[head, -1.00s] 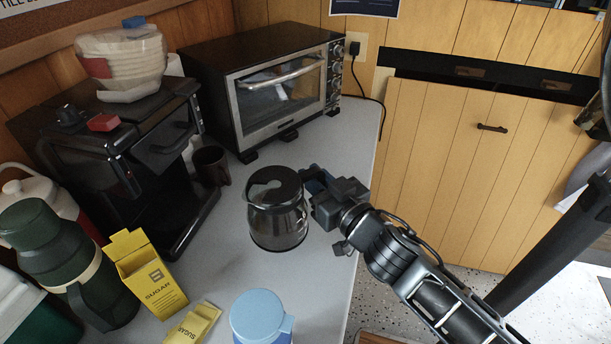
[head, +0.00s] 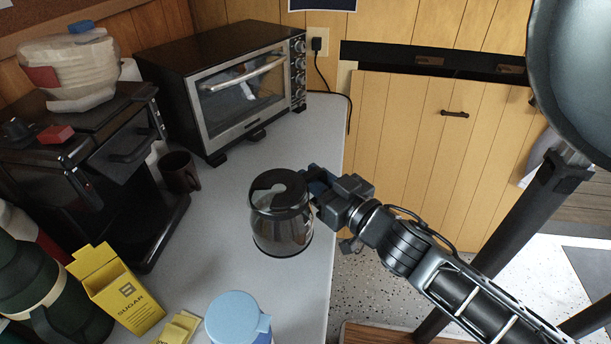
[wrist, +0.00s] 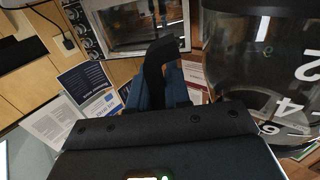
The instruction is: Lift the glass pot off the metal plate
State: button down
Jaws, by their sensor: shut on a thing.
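The glass pot (head: 283,232) with a black lid is in the middle of the head view, upright, on or just above the grey counter; I cannot tell if its bottom touches. It stands clear of the black coffee maker (head: 105,150). My gripper (head: 314,186) is at the pot's right side, shut on its handle. In the wrist view the black handle (wrist: 157,70) sits between the blue fingers of my gripper (wrist: 168,88), and the pot (wrist: 265,60) with white numbers fills the right. I cannot make out a metal plate; the pot may hide it.
A toaster oven (head: 225,85) and a dark mug (head: 179,172) stand behind and left of the pot. A yellow sugar box (head: 118,292) and a light-blue lidded container (head: 238,318) are in front. The counter (head: 318,135) has bare room behind the pot.

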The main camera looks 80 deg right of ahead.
jog(key=shift+s+r, duration=0.1)
jog(key=shift+s, duration=0.75)
notch_tip(320, 180, up, 5)
jog(key=p, duration=0.4)
jog(key=shift+p, duration=0.4)
jog(key=shift+s, duration=0.1)
